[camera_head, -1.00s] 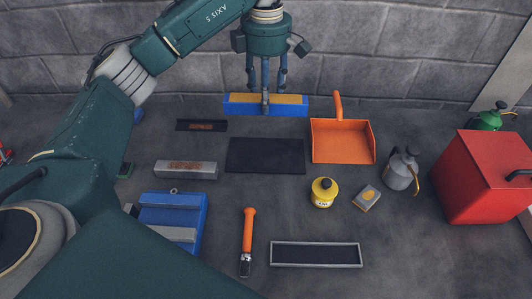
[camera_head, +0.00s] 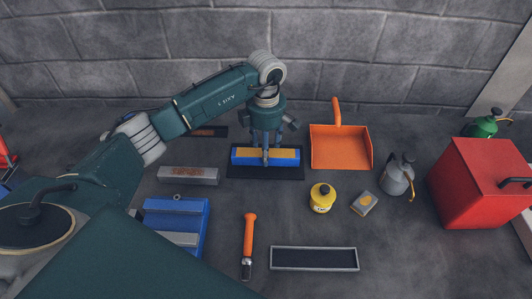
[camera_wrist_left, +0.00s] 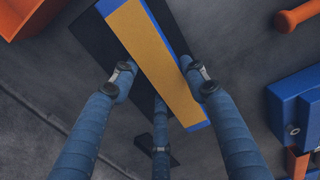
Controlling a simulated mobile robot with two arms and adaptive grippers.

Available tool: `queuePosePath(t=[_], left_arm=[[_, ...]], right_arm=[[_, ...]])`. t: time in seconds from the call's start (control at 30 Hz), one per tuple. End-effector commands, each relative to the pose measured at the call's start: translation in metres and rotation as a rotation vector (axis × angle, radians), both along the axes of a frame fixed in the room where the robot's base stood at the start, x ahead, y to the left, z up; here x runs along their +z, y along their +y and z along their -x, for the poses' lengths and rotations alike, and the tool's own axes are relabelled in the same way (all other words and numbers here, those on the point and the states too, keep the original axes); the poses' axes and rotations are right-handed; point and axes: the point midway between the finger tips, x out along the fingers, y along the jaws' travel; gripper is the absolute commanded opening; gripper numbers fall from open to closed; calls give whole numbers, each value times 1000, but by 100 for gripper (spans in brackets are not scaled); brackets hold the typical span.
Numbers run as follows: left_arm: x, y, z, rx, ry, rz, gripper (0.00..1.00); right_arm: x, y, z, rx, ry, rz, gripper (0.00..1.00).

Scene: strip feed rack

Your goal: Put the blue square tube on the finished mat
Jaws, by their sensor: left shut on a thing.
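The blue square tube (camera_head: 246,159), with a yellow-orange upper face, is level and lies left to right over the dark mat (camera_head: 265,174). The mat shows as a dark margin around it, and I cannot tell whether the tube touches it. My left gripper (camera_head: 265,154) points down and is shut on the tube near its middle. In the left wrist view, the fingers (camera_wrist_left: 160,85) are around the tube (camera_wrist_left: 150,50), and part of the dark mat (camera_wrist_left: 95,42) shows beside it. My right gripper is not in view.
An orange dustpan (camera_head: 340,150) stands close to the mat's right. A grey bar (camera_head: 188,175) and a blue box (camera_head: 177,220) are at the left. A yellow can (camera_head: 322,198), an orange-handled tool (camera_head: 249,240) and a grey-rimmed tray (camera_head: 314,259) are nearer. A red box (camera_head: 480,180) stands right.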

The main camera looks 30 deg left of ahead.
Motion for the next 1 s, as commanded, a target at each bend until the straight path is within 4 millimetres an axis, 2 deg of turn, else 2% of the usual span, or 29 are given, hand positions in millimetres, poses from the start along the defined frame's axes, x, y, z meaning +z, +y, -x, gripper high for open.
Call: queuePosePath(t=[0.1,0.2,0.53,0.57,0.63,1.0], left_arm=[[-17,-1,1,-1,5,2,0],[-25,-1,0,-1,1,2,0],[-30,0,0,-2,0,1,0],[-30,0,0,-2,1,0,50],[-29,0,0,-1,2,0,63],[-25,0,0,-1,2,1,63]], right_arm=[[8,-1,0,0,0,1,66],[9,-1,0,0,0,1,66],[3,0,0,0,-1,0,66],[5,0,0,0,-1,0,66],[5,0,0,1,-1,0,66],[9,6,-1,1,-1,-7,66]])
